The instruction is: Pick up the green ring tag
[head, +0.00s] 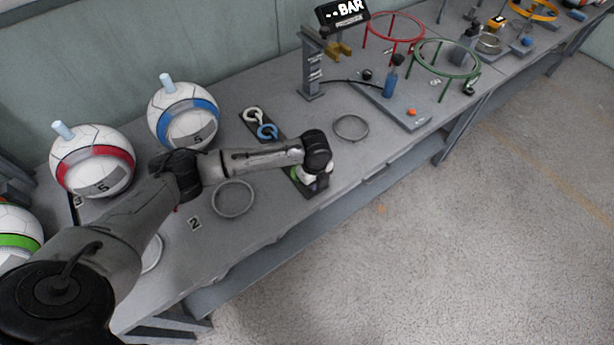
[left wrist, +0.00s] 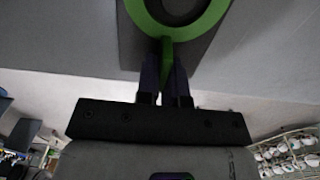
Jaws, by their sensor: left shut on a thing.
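The green ring tag (left wrist: 222,12) shows at the top of the left wrist view, with its ring partly cut off by the frame edge. My left gripper (left wrist: 167,64) is shut on the tag's narrow stem. The tag is over a dark strip (left wrist: 130,45); I cannot tell whether it touches it. In the head view my left wrist hides most of the tag and the fingers near the front end of the dark rack (head: 317,190). A white ring tag (head: 253,116) and a blue ring tag (head: 267,132) lie at the rack's far end.
Balls with a red band (head: 92,178), blue band (head: 200,108) and green band (head: 15,245) stand at the left. Grey rings (head: 233,212) (head: 351,115) lie on the bench (head: 270,215). A press (head: 313,65) and ring stands (head: 474,72) stand farther right.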

